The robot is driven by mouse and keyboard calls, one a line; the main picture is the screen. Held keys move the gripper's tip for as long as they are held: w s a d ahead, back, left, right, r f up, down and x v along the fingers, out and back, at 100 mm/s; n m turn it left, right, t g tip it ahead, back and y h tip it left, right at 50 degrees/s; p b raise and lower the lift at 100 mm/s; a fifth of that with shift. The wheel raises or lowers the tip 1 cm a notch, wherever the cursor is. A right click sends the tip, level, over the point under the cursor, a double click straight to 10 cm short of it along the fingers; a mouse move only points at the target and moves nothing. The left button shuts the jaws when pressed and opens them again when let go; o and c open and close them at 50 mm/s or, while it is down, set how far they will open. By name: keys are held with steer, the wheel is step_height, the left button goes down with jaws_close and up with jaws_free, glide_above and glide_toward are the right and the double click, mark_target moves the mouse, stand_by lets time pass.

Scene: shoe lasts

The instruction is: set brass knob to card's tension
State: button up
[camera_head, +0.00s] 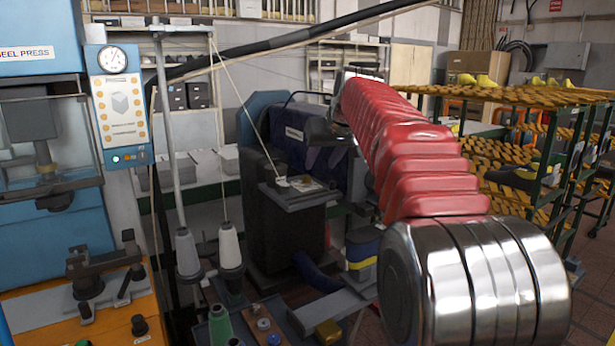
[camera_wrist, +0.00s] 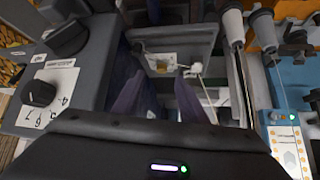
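A pale card or sheet (camera_head: 305,184) lies on the small metal shelf of the dark sewing machine (camera_head: 282,228). It also shows in the wrist view (camera_wrist: 160,60), its print too small to read. I cannot make out a brass knob for certain in either view. A black knob (camera_wrist: 38,93) on a grey panel at the left of the wrist view has a white scale with numerals. My gripper (camera_head: 323,158) is in front of the machine, above the shelf. In the wrist view its two dark fingers (camera_wrist: 163,92) stand apart with nothing seen between them.
A second black knob (camera_wrist: 68,38) sits higher on the panel. A thread runs to a small white piece (camera_wrist: 197,68) beside the card. Thread cones (camera_head: 230,246) stand left of the machine. A blue press (camera_head: 40,240) is at far left, a shoe rack (camera_head: 530,150) at right.

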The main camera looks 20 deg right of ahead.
mark_target(307, 177)
steer(key=shift+a+r+n, duration=0.2)
steer(key=shift+r+n, duration=0.2)
steer(key=shift+r, duration=0.8)
steer(key=x, duration=1.3)
steer(key=shift+w+f, duration=0.15)
steer(key=shift+w, duration=0.25)
steer(key=shift+c, duration=0.6)
jaws_close()
